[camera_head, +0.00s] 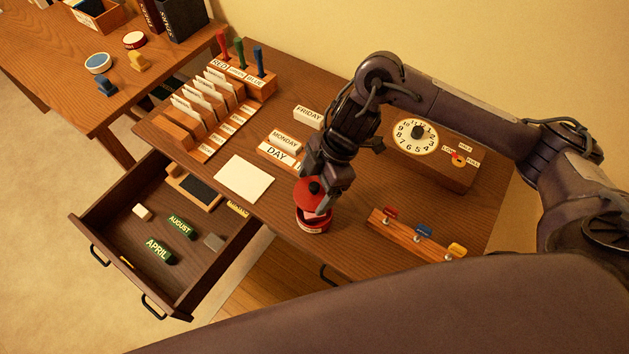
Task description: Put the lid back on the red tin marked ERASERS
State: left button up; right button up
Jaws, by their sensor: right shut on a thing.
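The red tin (313,226) stands near the front edge of the desk, with a pale label on its front too small to read. My right gripper (318,184) is right above it, shut on the dark knob of the red lid (303,196). The lid is over the tin, and part of the tin's opening shows below it. I cannot tell whether the lid touches the rim. The gripper hides part of the lid. My left gripper is not in view.
A white card (244,178) lies left of the tin. A wooden rack with coloured keys (415,232) is to the right, and a clock box (432,150) behind it. DAY and MONDAY blocks (284,143) stand behind. An open drawer (165,230) juts out at left.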

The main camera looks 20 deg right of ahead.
aim_at(315, 198)
jog(key=shift+s+f+n, duration=0.15)
jog(key=shift+n, duration=0.15)
jog(key=shift+f+b, duration=0.3)
notch_tip(315, 198, down, 4)
jog(key=b, duration=0.4)
jog(key=shift+b, duration=0.3)
jog(key=shift+f+b, duration=0.35)
jog(key=shift+f, duration=0.6)
jog(key=shift+r+p, duration=0.1)
jog(key=shift+p, duration=0.5)
jog(key=shift+f, duration=0.2)
dwell(0.5)
jog(key=shift+p, duration=0.45)
dwell(0.5)
jog(key=o, duration=0.9)
